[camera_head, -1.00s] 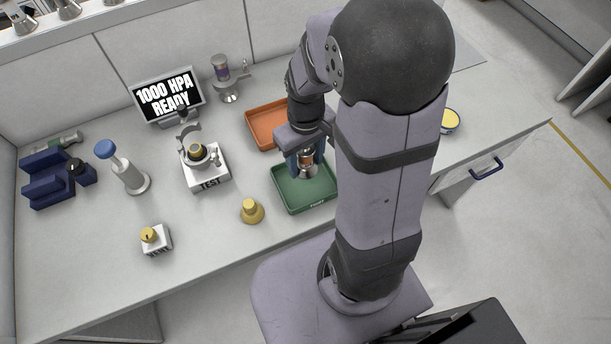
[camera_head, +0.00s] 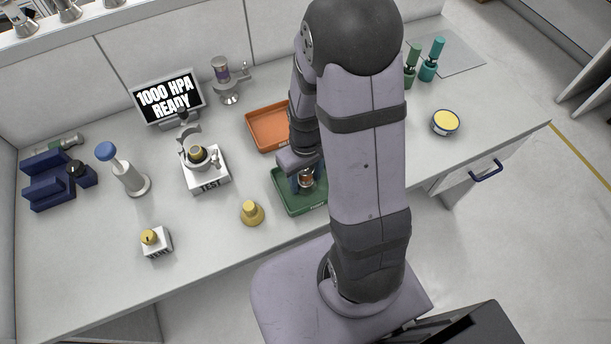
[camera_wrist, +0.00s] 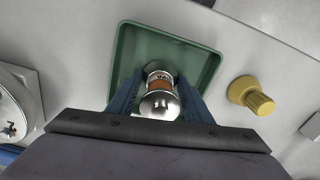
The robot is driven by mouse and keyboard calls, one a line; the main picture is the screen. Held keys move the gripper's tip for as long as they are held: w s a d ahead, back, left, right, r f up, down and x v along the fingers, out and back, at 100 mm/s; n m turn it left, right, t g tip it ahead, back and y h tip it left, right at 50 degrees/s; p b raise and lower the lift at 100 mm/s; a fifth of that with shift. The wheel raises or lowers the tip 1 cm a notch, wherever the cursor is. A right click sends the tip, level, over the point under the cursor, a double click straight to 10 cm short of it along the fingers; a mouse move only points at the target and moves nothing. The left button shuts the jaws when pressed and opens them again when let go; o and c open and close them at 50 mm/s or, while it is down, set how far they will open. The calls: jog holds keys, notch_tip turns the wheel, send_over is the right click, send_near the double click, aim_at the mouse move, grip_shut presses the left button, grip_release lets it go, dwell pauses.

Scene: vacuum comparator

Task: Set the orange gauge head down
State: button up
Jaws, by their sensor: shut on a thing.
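The orange gauge head (camera_wrist: 158,84) has an orange band and a shiny metal end. It sits between the fingers of my gripper (camera_wrist: 157,98), which is shut on it. In the head view the gauge head (camera_head: 307,180) shows just below my gripper (camera_head: 306,176), over the green tray (camera_head: 290,203). The green tray's rim (camera_wrist: 213,75) surrounds it in the wrist view. I cannot tell whether the gauge head touches the tray floor. My arm hides the tray's right part in the head view.
An orange tray (camera_head: 262,131) lies behind the green one. A yellow knob-shaped piece (camera_head: 251,213) stands left of the green tray. The TEST block (camera_head: 206,172) stands further left, near a screen (camera_head: 167,97) reading "1000 HPA READY". A yellow-topped round tin (camera_head: 446,122) is at right.

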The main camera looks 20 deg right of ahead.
jog(key=shift+f, duration=0.1)
jog(key=o, duration=1.2)
notch_tip(320, 180, up, 12)
jog(key=shift+r, duration=0.1)
jog(key=s+a+f+m, duration=0.1)
jog(key=s+a+f, duration=0.1)
jog(key=s+a, duration=0.2)
jog(key=s, duration=0.3)
jog(key=shift+f+m, duration=0.15)
jog(key=shift+m, duration=0.25)
